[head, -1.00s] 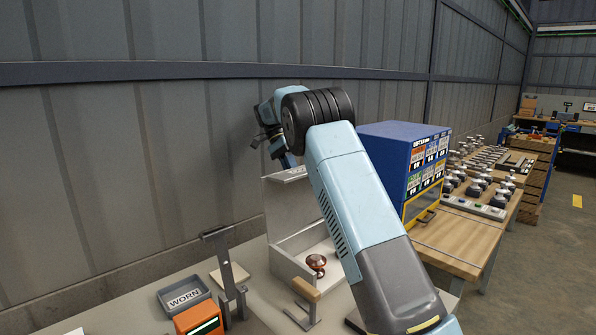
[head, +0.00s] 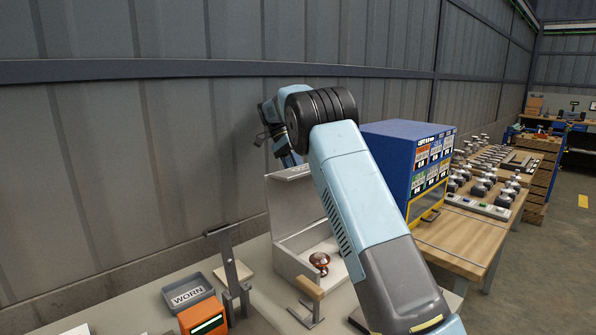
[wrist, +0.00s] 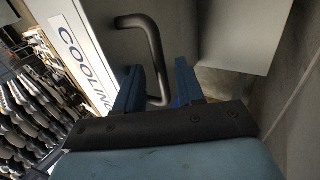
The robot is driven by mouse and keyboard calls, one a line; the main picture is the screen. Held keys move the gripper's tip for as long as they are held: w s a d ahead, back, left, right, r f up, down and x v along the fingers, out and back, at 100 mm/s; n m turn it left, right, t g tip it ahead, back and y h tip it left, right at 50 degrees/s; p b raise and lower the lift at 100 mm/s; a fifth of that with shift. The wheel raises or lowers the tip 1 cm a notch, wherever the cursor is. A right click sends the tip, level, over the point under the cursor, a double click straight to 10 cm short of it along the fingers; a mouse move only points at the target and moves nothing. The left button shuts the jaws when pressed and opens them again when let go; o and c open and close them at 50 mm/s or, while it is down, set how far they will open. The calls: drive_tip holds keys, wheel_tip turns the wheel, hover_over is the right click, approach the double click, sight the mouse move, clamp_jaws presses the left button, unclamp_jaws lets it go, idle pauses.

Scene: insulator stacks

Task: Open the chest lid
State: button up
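The pale chest (head: 290,262) stands on the bench in the head view. Its lid (head: 292,205) is raised about upright, and a brown glossy piece (head: 319,261) shows inside. My gripper (head: 268,125) is above the lid's top edge near the wall. In the wrist view my gripper's blue fingers (wrist: 158,88) are apart, with a gap between them. The lid's dark bent handle (wrist: 150,45) reaches down between them, without a clear grip. A label reading "COOLING" (wrist: 80,58) is beside the handle. My arm hides part of the chest's right side.
A grey tray marked WORN (head: 188,293), an orange device (head: 203,317) and a metal stand (head: 236,275) are left of the chest. A wooden-handled lever (head: 310,290) is in front. A blue cabinet (head: 400,160) stands right. The wall is close behind.

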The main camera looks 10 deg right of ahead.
drive_tip(key=s+r, duration=0.1)
drive_tip(key=r, duration=0.2)
drive_tip(key=s+r, duration=0.2)
drive_tip(key=r, duration=0.1)
drive_tip(key=s+r, duration=0.2)
drive_tip(key=shift+d+r, duration=0.2)
drive_tip(key=shift+r, duration=0.2)
drive_tip(key=s+r, duration=0.1)
drive_tip(key=s, duration=0.1)
drive_tip(key=s+r, duration=0.1)
drive_tip(key=s, duration=0.2)
drive_tip(key=s+r, duration=0.1)
drive_tip(key=s, duration=0.1)
drive_tip(key=shift+s+d, duration=0.2)
drive_tip(key=shift+d, duration=0.1)
drive_tip(key=shift+s+r, duration=0.35)
drive_tip(key=shift+s, duration=0.4)
drive_tip(key=shift+d, duration=0.15)
